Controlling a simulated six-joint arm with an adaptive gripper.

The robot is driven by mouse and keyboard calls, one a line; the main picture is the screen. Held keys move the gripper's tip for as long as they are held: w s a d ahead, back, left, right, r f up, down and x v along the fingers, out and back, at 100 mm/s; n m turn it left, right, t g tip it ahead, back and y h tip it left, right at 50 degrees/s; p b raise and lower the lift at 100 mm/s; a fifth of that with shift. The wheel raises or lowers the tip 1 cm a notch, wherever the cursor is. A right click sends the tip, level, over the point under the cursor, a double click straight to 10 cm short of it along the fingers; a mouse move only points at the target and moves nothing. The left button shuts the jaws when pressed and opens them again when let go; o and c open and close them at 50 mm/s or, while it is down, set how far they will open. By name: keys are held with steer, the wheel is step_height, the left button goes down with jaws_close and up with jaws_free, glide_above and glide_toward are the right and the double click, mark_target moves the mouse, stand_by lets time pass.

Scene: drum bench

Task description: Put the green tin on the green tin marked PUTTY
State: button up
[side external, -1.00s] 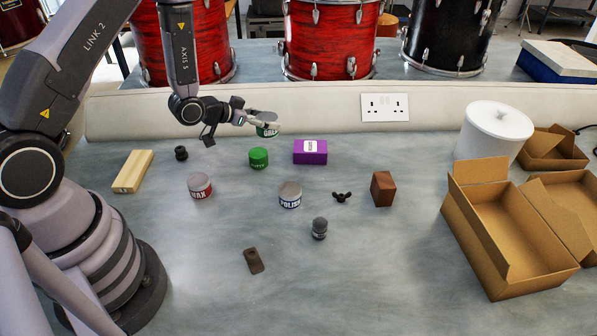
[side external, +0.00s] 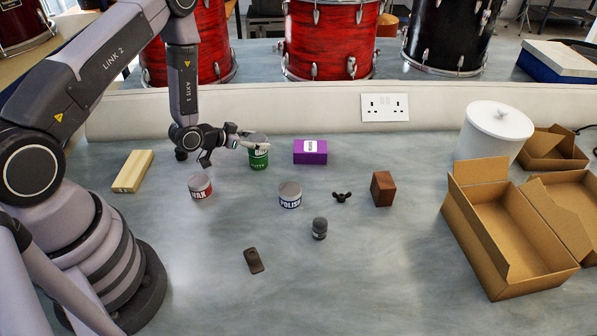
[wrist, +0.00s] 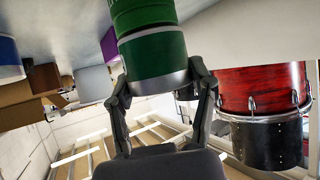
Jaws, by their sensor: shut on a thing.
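The green tin (side external: 259,150), with a grey lid and a white label, is in my gripper (side external: 262,141). My gripper's fingers are shut on its sides, and they partly cover it. The tin is upright, directly over the green tin marked PUTTY (side external: 258,164), which stands on the bench. In the wrist view the held tin (wrist: 155,58) lies between the two fingers (wrist: 161,82), and the brighter green PUTTY tin (wrist: 140,14) meets its end. I see no gap between the two tins. The held tin looks roughly centred on the lower one.
A purple box (side external: 311,152) stands just right of the tins. The WAX tin (side external: 200,188) and POLISH tin (side external: 290,196) stand nearer the front. A padded wall (side external: 330,112) runs behind.

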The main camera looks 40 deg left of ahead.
steer(key=shift+f, duration=0.15)
steer(key=o, duration=1.2)
steer(key=shift+c, duration=0.2)
